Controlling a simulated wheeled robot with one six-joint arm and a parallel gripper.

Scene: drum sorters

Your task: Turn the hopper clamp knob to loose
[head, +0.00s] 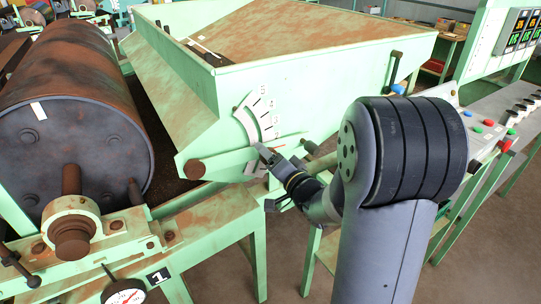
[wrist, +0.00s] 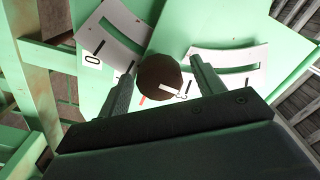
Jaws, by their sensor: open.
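The hopper clamp knob (wrist: 157,72) is a round, dark brown disc with a white bar near its lower edge, seen in the wrist view. My gripper (wrist: 163,64) is open, with one finger to each side of the knob. I cannot tell whether either finger touches it. In the head view my gripper (head: 262,157) is at the lower end of the hopper's white curved scale (head: 262,117), and the knob is hidden or too small to make out there. The green hopper (head: 228,88) stands behind it.
A rusty drum (head: 75,110) lies to the left, with a dial gauge (head: 125,293) below it. A black handle (head: 393,66) stands on the hopper's right side. A button panel (head: 488,130) is at the right. White scale plates (wrist: 229,66) flank the knob.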

